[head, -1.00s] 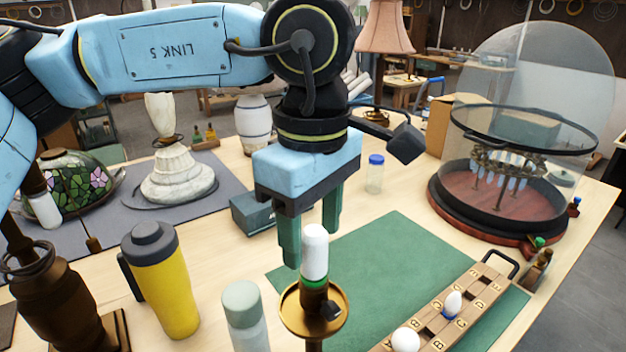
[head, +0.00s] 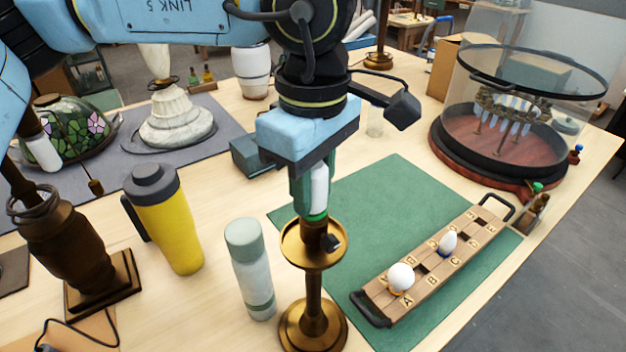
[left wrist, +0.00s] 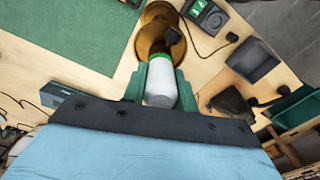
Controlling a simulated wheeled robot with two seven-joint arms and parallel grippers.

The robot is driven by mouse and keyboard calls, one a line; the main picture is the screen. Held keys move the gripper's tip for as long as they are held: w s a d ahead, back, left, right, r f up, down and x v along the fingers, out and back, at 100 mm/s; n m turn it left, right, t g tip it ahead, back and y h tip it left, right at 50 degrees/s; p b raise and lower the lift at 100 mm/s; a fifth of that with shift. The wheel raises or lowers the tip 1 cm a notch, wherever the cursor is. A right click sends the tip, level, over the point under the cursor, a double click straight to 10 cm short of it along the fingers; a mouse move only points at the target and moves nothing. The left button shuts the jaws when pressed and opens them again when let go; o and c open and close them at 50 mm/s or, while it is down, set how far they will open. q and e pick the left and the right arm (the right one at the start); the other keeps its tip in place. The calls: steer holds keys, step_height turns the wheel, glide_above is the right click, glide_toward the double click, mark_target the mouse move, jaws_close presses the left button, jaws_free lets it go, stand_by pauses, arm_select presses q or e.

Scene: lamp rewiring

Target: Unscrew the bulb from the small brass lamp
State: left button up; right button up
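The small brass lamp (head: 312,292) stands upright at the front of the table, with a round dish (head: 297,255) below its socket. The white tube-shaped bulb (head: 320,188) sits upright at its top, above a green ring (head: 317,216). My left gripper (head: 312,192) points down over the lamp with its green fingers on either side of the bulb. In the left wrist view the fingers (left wrist: 160,88) close against both sides of the bulb (left wrist: 160,84), with the brass dish (left wrist: 150,42) beyond. The bulb's lower end is partly hidden. My right gripper is not in view.
A wooden bulb rack (head: 421,283) with two white bulbs lies on the green mat (head: 370,195). A pale bottle (head: 251,275) and yellow mug (head: 170,228) stand left of the lamp. A dark bronze lamp base (head: 70,245) is farther left. A glass-topped round case (head: 500,150) stands right.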

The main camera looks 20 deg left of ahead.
arm_select(q)
steer(key=c, duration=0.4)
steer(key=n+b, duration=0.4)
steer(key=n, duration=0.2)
steer(key=shift+f+b, duration=0.15)
steer(key=shift+b, duration=0.25)
steer(key=shift+n+b, duration=0.3)
steer(key=shift+n, duration=0.3)
steer(key=shift+r+n, duration=0.2)
steer(key=shift+n, duration=0.2)
